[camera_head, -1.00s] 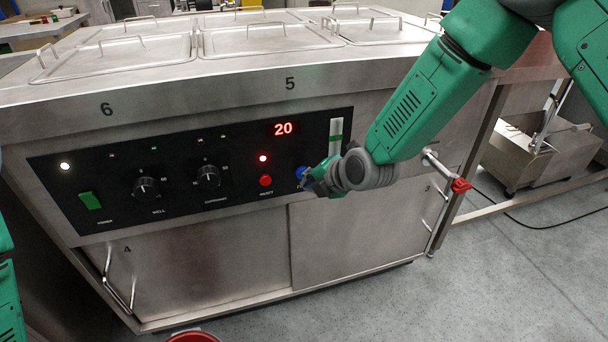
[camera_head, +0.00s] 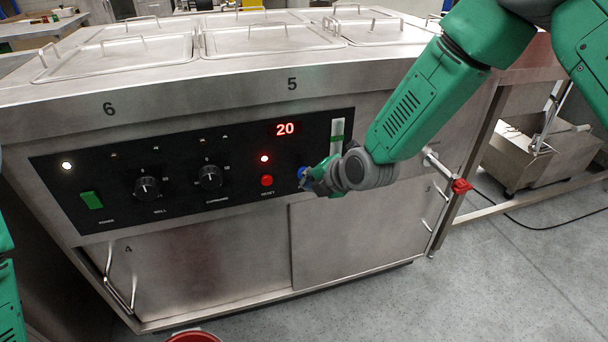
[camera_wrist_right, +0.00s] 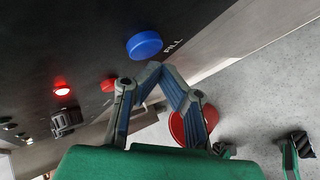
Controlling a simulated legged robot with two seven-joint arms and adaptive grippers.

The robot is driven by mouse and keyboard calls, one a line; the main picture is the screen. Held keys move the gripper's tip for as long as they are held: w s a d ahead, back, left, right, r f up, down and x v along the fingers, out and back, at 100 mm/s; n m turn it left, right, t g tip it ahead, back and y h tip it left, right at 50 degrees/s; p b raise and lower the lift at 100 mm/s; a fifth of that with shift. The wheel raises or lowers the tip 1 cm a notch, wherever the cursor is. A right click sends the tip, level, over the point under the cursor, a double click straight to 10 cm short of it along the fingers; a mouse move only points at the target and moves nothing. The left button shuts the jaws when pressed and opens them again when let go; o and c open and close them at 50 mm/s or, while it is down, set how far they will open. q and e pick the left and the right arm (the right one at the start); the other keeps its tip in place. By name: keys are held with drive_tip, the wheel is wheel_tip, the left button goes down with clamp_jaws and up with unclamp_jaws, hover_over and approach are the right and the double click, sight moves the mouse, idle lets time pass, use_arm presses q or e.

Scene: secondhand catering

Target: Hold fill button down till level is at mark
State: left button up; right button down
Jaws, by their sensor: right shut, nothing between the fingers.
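The blue fill button (camera_head: 303,172) is on the black control panel (camera_head: 240,185), partly hidden by my right gripper. In the right wrist view the fill button (camera_wrist_right: 145,46) is beside its FILL label. My right gripper (camera_wrist_right: 152,70) is shut and empty, its fingertips just short of the button in the picture. I cannot tell whether they touch it. In the head view my right gripper (camera_head: 306,186) is in front of the button. The pale level gauge (camera_head: 338,127) has a green mark (camera_head: 337,138) across it; its lower part is hidden behind my arm. The liquid level is unclear. My left gripper is out of view.
A red reset button (camera_head: 267,180) and a lit red lamp (camera_head: 264,159) are left of the fill button. The display (camera_head: 285,129) reads 20. A red-handled valve (camera_head: 461,186) sticks out at right. A red bucket (camera_head: 193,337) is at the bottom edge.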

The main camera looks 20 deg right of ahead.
drive_tip(key=shift+w+r, duration=0.1)
drive_tip(key=shift+w, duration=0.2)
drive_tip(key=shift+w, duration=0.55)
idle(7.2)
